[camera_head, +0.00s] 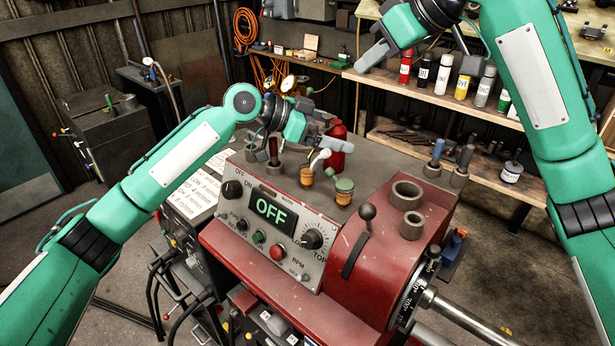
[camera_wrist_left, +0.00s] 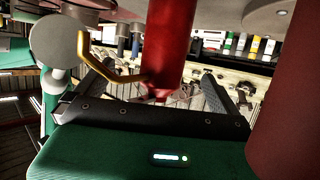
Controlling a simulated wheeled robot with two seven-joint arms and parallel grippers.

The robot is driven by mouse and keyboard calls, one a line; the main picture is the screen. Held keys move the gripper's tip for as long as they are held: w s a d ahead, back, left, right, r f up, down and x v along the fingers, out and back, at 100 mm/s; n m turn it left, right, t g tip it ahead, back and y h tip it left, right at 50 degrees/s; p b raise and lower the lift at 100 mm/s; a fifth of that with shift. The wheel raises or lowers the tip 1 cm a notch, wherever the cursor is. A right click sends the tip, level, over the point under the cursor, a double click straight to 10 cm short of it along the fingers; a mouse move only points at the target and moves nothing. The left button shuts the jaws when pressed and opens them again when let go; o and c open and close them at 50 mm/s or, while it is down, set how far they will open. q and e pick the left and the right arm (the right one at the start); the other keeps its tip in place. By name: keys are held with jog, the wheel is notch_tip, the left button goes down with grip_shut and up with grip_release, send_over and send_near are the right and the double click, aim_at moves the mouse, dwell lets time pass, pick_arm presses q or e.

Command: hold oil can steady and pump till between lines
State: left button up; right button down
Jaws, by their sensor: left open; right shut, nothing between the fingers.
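The red oil can (camera_head: 337,131) stands on top of the lathe's headstock, partly hidden behind my left gripper. In the left wrist view its red body (camera_wrist_left: 170,40) shows between the two spread fingers, with a brass-coloured curved lever or spout (camera_wrist_left: 97,62) beside it. My left gripper (camera_head: 330,132) is open around or just in front of the can; contact cannot be told. Two small amber oil cups, one with a tilted pale lid (camera_head: 306,177) and one with a green lid (camera_head: 343,194), stand nearer the panel. Their lines and oil levels are too small to read. My right gripper (camera_head: 366,60) is shut and empty, raised at upper right.
The control panel (camera_head: 275,232) shows OFF, with a black-knobbed lever (camera_head: 366,213) beside it. Grey rings (camera_head: 407,194) lie on the red housing. Behind, a wooden shelf (camera_head: 400,83) holds several bottles.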

pick_arm(q)
jog(key=shift+s+a+r, duration=0.1)
jog(key=shift+s+a, duration=0.15)
jog(key=shift+a, duration=0.6)
jog(key=shift+s+a+r, duration=0.1)
jog(key=shift+s+a, duration=0.1)
jog(key=shift+a, duration=0.6)
jog(key=shift+s+a+r, duration=0.1)
jog(key=shift+s+a, duration=0.15)
jog(key=shift+a, duration=0.6)
